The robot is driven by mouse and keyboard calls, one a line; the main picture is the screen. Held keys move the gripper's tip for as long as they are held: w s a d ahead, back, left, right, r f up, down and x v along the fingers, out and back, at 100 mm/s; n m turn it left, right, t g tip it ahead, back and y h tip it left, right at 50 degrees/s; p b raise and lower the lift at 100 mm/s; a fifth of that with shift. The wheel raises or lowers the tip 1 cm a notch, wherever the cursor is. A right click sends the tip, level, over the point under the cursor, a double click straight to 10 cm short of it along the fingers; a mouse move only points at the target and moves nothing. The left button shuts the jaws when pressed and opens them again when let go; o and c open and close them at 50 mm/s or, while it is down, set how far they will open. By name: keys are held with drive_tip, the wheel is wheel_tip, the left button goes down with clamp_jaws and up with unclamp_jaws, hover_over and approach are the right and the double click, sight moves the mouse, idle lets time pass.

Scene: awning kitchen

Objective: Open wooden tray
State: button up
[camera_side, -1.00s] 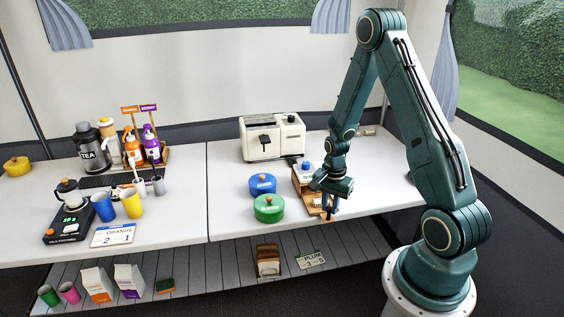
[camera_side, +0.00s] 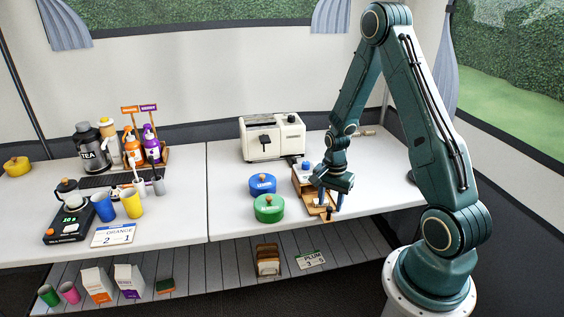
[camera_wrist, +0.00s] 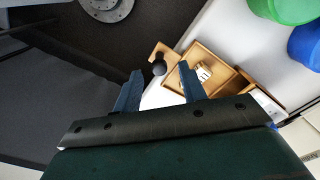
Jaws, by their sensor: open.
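The wooden tray (camera_wrist: 208,57) is a light wood drawer with low walls and a dark round knob (camera_wrist: 159,67) on its front. It stands pulled out from a wooden box (camera_side: 302,177), and a small pale object (camera_wrist: 205,71) lies in it. In the side view the tray (camera_side: 316,210) reaches toward the counter's front edge, partly behind my gripper (camera_side: 330,203). In the wrist view my gripper (camera_wrist: 160,69) is open, its blue fingers on either side of the knob in the picture. I cannot tell whether they touch it.
A green canister (camera_side: 268,210) and a blue canister (camera_side: 262,184) stand left of the tray. A toaster (camera_side: 272,137) is behind them. A lower slatted shelf (camera_side: 210,268) holds a toast rack (camera_side: 268,260) and a plum card (camera_side: 310,260).

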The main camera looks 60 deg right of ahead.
wheel_tip(320, 180, up, 12)
drive_tip(key=shift+r, duration=0.15)
idle(0.5)
idle(0.3)
drive_tip(key=s+a+r+n+t, duration=0.2)
drive_tip(key=a+r+n, duration=0.6)
drive_tip(key=a+r, duration=0.35)
drive_tip(key=s+a+r+n+t, duration=0.3)
drive_tip(key=s+a+r+n, duration=0.3)
drive_tip(key=s+a+n, duration=0.3)
drive_tip(key=shift+s+a+r+n+t, duration=0.15)
drive_tip(key=shift+s+r+n+t, duration=0.15)
drive_tip(key=shift+s+r+n, duration=0.15)
